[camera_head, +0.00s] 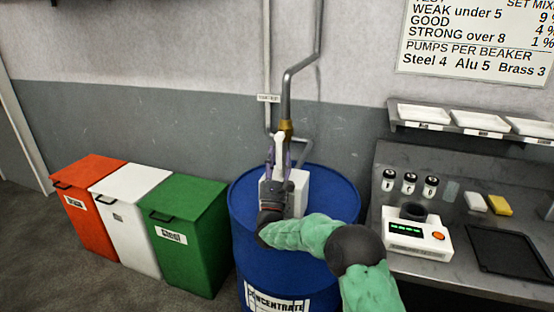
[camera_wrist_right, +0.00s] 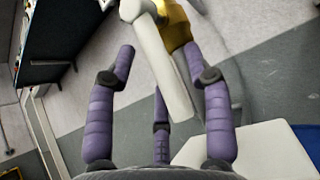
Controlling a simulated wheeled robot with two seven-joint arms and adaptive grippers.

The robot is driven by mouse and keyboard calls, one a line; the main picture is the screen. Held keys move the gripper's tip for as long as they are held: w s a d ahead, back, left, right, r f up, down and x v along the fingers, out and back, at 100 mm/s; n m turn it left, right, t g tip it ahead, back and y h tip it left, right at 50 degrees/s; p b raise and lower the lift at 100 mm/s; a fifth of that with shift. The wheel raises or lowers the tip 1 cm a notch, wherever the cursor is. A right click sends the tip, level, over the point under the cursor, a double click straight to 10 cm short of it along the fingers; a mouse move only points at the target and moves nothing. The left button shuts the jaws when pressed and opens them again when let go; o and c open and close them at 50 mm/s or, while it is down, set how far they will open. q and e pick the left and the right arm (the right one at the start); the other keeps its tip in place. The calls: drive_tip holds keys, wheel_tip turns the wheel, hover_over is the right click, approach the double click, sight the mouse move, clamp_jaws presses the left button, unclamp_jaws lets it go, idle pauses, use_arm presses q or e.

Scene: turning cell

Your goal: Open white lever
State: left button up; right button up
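The white lever (camera_head: 279,146) hangs down from a brass valve (camera_head: 286,128) on the grey pipe above the blue drum. In the right wrist view the lever (camera_wrist_right: 168,75) reaches down between my purple fingers, with the brass valve (camera_wrist_right: 174,24) behind its upper part. My right gripper (camera_head: 278,160) is at the lever, with its fingers around it. In the wrist view my right gripper (camera_wrist_right: 163,80) has its fingers spread, with gaps showing between the side fingers and the lever. The lever's lower end is close to the middle finger; contact cannot be told. My left gripper is out of view.
The blue drum (camera_head: 340,205) stands below the valve, with a white box (camera_head: 300,190) on top, partly behind my gripper. Red (camera_head: 88,205), white (camera_head: 130,220) and green (camera_head: 185,235) bins stand left. A bench (camera_head: 460,265) with a device (camera_head: 416,238) is right.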

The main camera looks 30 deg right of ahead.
drive_tip(key=v, duration=1.2)
idle(0.6)
